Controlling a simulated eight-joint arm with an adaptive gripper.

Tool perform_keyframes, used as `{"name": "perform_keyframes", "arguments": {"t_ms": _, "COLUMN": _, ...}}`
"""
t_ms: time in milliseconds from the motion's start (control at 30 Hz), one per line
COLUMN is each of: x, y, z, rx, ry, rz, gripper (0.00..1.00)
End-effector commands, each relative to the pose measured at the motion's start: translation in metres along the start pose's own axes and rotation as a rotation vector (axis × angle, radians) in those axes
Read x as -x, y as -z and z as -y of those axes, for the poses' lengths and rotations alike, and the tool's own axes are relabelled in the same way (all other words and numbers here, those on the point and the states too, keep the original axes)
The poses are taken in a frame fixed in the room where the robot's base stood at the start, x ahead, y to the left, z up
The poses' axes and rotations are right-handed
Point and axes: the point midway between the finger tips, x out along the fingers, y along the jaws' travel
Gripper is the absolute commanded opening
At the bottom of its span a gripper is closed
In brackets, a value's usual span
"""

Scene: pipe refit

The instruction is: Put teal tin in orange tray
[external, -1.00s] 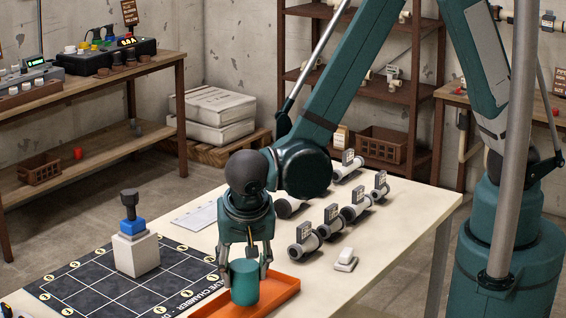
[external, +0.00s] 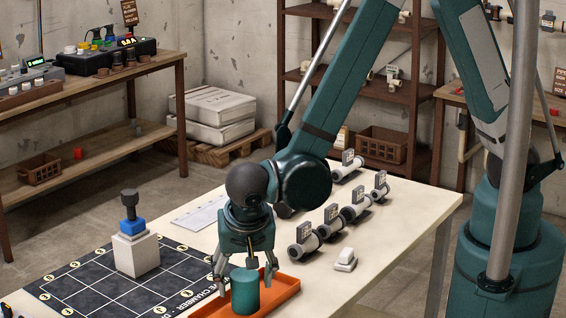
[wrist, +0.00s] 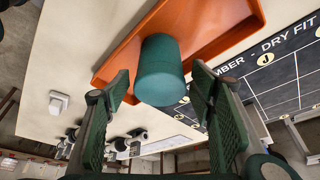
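The teal tin (external: 245,291) stands upright in the orange tray (external: 285,289) near the front of the table. In the wrist view the tin (wrist: 160,70) rests on the floor of the tray (wrist: 208,25), between and beyond my fingers. My gripper (external: 245,272) is just above and around the tin's top in the external view. Its fingers are spread wide, with a gap on both sides of the tin, and it holds nothing. The wrist view also shows the open fingers (wrist: 160,95).
A black grid mat (external: 100,283) lies left of the tray, with a white block (external: 136,255) carrying a blue and black piece. Several grey pipe fittings (external: 330,222) line the table behind. A small white piece (external: 345,259) lies to the right on bare tabletop.

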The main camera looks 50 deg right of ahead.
Motion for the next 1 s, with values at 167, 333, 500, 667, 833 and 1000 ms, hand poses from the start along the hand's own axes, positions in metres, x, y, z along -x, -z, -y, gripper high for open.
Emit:
{"name": "perform_keyframes", "arguments": {"t_ms": 167, "x": 0.000, "y": 0.000, "z": 0.000, "rx": 0.000, "ry": 0.000, "rz": 0.000, "gripper": 0.55}}
{"name": "perform_keyframes", "arguments": {"t_ms": 333, "x": 0.002, "y": 0.001, "z": 0.000, "rx": 0.000, "ry": 0.000, "rz": 0.000, "gripper": 0.55}}
{"name": "perform_keyframes", "arguments": {"t_ms": 500, "x": 0.009, "y": 0.001, "z": 0.000, "rx": 0.001, "ry": 0.000, "rz": 0.000, "gripper": 0.55}}
{"name": "perform_keyframes", "arguments": {"t_ms": 667, "x": 0.025, "y": 0.001, "z": 0.000, "rx": 0.000, "ry": 0.000, "rz": 0.000, "gripper": 0.55}}
{"name": "perform_keyframes", "arguments": {"t_ms": 833, "x": 0.047, "y": 0.002, "z": 0.000, "rx": 0.001, "ry": 0.000, "rz": 0.000, "gripper": 0.55}}
{"name": "perform_keyframes", "arguments": {"t_ms": 1000, "x": 0.071, "y": 0.001, "z": -0.001, "rx": 0.002, "ry": 0.000, "rz": 0.000, "gripper": 0.55}}
